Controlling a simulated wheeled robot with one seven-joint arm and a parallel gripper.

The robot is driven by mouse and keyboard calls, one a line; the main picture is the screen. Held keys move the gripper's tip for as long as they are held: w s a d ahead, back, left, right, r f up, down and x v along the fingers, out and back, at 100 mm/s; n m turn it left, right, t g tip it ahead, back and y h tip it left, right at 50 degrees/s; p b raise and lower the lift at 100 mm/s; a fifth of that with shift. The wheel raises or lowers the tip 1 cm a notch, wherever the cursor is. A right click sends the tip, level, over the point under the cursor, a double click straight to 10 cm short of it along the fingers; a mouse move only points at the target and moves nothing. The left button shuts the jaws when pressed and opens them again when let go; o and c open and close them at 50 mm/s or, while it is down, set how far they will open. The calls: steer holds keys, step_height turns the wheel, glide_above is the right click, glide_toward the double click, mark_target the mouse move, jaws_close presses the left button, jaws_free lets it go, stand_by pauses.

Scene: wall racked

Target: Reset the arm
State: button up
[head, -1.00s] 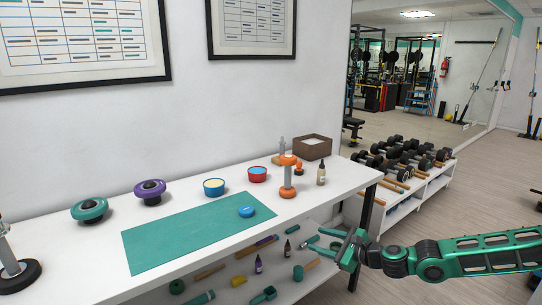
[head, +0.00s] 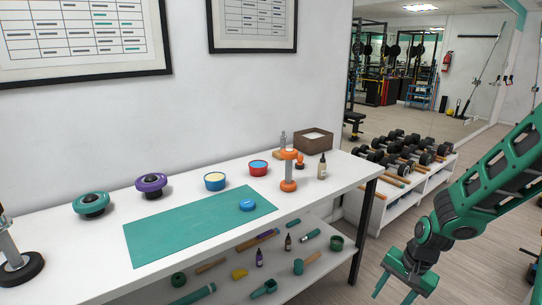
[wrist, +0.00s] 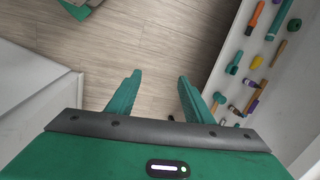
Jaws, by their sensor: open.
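My gripper (head: 396,285) hangs low at the right of the head view, beyond the right end of the white table (head: 90,275). Its two green fingers point down and stand apart with nothing between them. In the wrist view the open gripper (wrist: 158,92) is over bare wood floor (wrist: 150,50). My green arm comes in from the right edge of the head view and bends down at the wrist.
The table's lower shelf (head: 318,262) holds several small tools and bottles, and shows at the right in the wrist view. A teal mat (head: 190,230) with a blue puck (head: 247,204) lies on top. A dumbbell rack (head: 425,180) stands behind my arm.

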steer(key=s+d+r+n+g+h, duration=0.1)
steer(key=s+d+r, duration=0.3)
steer(key=s+r, duration=0.15)
steer(key=s+d+r+n+h, duration=0.1)
steer(key=s+d+r+h, duration=0.1)
steer(key=s+d+r, duration=0.4)
steer(key=s+a+r+y, duration=0.1)
steer(key=s+a+r, duration=0.1)
steer(key=s+r, duration=0.7)
steer(key=s, duration=0.2)
steer(key=shift+s+n, duration=0.3)
steer(key=shift+w+f, duration=0.3)
steer(key=shift+w, duration=0.3)
